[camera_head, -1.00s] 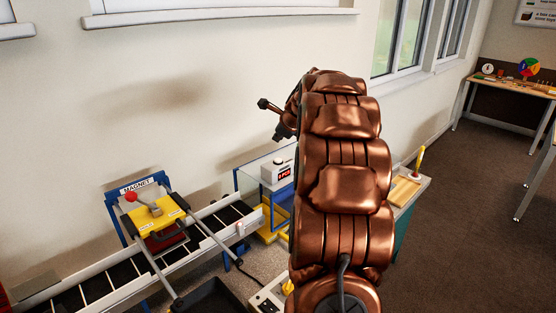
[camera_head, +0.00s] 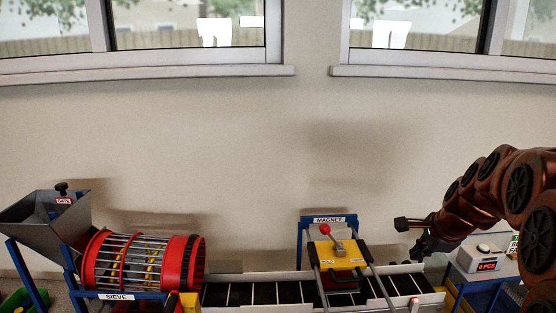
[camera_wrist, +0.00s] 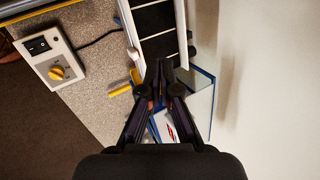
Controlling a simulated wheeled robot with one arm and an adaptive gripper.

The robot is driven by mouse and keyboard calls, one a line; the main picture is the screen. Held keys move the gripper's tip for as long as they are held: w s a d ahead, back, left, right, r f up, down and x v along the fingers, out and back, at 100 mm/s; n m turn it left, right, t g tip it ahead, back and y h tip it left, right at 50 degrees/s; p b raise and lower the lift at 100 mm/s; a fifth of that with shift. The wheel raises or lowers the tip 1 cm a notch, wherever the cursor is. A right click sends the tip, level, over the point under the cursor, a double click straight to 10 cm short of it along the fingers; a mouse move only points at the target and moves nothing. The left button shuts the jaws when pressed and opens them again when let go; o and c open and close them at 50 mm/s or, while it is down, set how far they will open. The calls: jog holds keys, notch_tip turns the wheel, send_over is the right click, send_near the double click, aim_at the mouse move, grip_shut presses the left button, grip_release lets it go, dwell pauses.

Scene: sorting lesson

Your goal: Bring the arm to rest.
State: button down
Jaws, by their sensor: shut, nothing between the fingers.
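My arm is copper-coloured and enters the head view from the right, bent over the counter unit. My gripper (camera_head: 418,248) hangs at its end, just right of the magnet station and in front of the wall, partly dark and small there. In the wrist view my gripper (camera_wrist: 158,66) has its two fingertips together, with nothing held. Below the fingers lie the end of the conveyor belt (camera_wrist: 152,22) and a blue-edged clear box (camera_wrist: 203,85).
The magnet station (camera_head: 338,262) with a red-knobbed lever stands over the conveyor (camera_head: 255,293). A red drum sieve (camera_head: 140,262) and grey hopper (camera_head: 45,220) are at left. The counter unit (camera_head: 482,262) is under my arm. A control box (camera_wrist: 52,60) with a yellow knob shows in the wrist view.

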jog(key=s+a+f+n+g+y, duration=0.1)
jog(key=s+a+f+n+g, duration=0.1)
jog(key=s+a+n, duration=0.45)
jog(key=s+a+f+n+g, duration=0.2)
jog(key=s+a+n, duration=0.2)
jog(key=s+a, duration=0.55)
jog(key=s+a+f+n+g, duration=0.1)
jog(key=s+n, duration=0.3)
jog(key=s, duration=0.4)
jog(key=s+a+f+n+g+h, duration=0.1)
jog(key=s+a+f+n+g, duration=0.1)
jog(key=s+n, duration=0.3)
jog(key=s, duration=0.3)
jog(key=shift+s+f, duration=0.3)
jog(key=shift+s, duration=0.1)
